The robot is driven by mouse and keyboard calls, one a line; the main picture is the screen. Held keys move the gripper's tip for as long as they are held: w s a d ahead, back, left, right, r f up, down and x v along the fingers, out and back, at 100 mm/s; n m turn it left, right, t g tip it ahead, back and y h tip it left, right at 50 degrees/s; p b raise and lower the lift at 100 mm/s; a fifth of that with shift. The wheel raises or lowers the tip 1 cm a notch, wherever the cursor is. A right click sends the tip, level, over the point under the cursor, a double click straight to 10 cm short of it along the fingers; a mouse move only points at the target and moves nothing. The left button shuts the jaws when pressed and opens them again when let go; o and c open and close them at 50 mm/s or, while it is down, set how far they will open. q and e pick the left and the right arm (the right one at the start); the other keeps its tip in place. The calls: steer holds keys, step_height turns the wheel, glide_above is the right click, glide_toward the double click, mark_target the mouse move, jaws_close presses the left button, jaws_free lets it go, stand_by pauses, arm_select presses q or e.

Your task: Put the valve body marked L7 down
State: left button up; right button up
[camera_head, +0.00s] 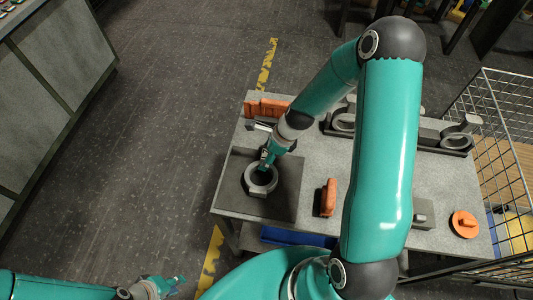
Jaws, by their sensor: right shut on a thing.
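A grey ring-shaped valve body (261,192) is at the dark square mat (284,204) on the left part of the table. No L7 mark can be read on it from here. My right gripper (266,163) reaches down from above and is shut on the far side of the ring. I cannot tell whether the ring touches the mat or is just above it. My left gripper (170,285) is low at the bottom left, off the table and far from the valve body. Its finger opening is too small to judge.
An orange-red handled tool (328,198) lies right of the mat. Orange blocks (266,108) are at the back left. Dark holders with grey castings (455,140) line the back. An orange disc (465,224) lies at the right, near a wire mesh cage (497,115). A blue bin (298,237) sits below the front edge.

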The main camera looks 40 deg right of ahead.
steer(key=shift+f, duration=0.35)
stand_by(0.6)
steer(key=o, duration=1.9)
steer(key=v, duration=1.2)
